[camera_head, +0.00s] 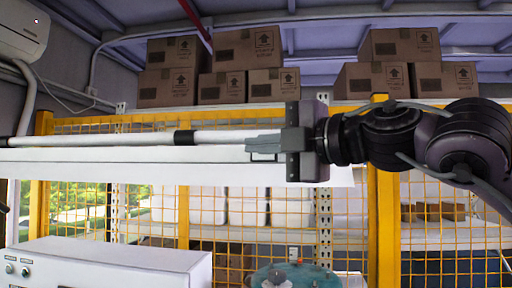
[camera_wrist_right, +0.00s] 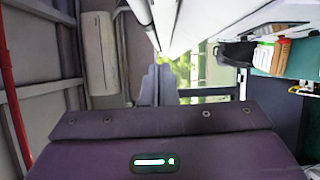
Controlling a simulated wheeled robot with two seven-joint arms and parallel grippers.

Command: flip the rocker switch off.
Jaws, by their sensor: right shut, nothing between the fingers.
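I cannot make out the rocker switch in either view. A white box (camera_head: 110,262) with round knobs (camera_head: 16,268) on its front stands at the lower left of the head view. A teal rounded device (camera_head: 284,276) with small fittings on top is cut off by the bottom edge. My right gripper (camera_head: 252,147) is shut and empty, pointing left, high above the box and the device and touching neither. Its closed fingers (camera_wrist_right: 160,86) show in the right wrist view. My left gripper is not in view.
A yellow mesh fence (camera_head: 380,215) with posts stands behind. Shelves behind it hold several cardboard boxes (camera_head: 245,48) and white bins (camera_head: 207,205). A white horizontal beam (camera_head: 90,160) and pipe cross at gripper height. The space above the white box looks clear.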

